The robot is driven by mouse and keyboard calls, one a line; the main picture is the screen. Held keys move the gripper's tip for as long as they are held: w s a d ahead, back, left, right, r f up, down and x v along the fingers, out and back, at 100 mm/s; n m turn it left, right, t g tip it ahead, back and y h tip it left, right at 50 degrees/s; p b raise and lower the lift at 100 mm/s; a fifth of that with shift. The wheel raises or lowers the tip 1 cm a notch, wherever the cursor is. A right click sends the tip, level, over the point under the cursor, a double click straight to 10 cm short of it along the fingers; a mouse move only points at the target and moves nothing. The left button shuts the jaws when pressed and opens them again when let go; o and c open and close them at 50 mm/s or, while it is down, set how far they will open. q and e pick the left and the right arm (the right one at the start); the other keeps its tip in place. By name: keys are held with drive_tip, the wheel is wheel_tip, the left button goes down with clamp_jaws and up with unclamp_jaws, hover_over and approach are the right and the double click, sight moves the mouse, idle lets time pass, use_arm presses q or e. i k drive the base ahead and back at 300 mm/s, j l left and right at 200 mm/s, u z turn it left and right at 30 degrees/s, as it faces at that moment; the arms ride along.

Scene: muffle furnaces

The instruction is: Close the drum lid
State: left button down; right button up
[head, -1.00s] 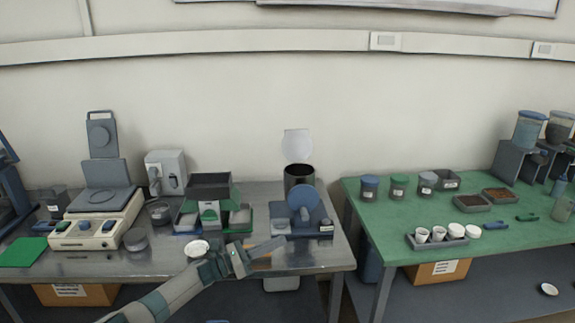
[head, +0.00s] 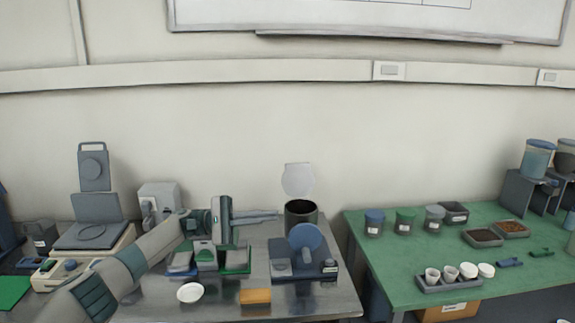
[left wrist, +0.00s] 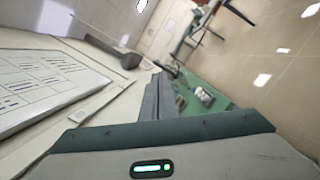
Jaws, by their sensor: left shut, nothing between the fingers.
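The drum (head: 300,216) is a dark open cylinder at the back of the metal table in the head view. Its pale round lid (head: 298,180) stands upright above the drum's back rim, so the drum is open. My left gripper (head: 276,216) is shut and empty, its fingers pointing right, with the tips just left of the drum near its rim. I cannot tell whether they touch it. The left wrist view shows the shut fingers (left wrist: 160,98) but neither drum nor lid. My right gripper is not in view.
A device with a blue disc (head: 305,238) stands in front of the drum. An orange block (head: 255,296) and a white dish (head: 190,292) lie nearer the front edge. A green table (head: 400,262) with jars and cups is at right, across a gap.

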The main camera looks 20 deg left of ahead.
sight(297, 181)
drive_tip(key=i+j, duration=0.3)
drive_tip(key=i, duration=0.25)
drive_tip(key=i+j, duration=0.3)
drive_tip(key=i, duration=0.25)
drive_tip(key=i+j, duration=0.35)
drive_tip(key=i, duration=0.2)
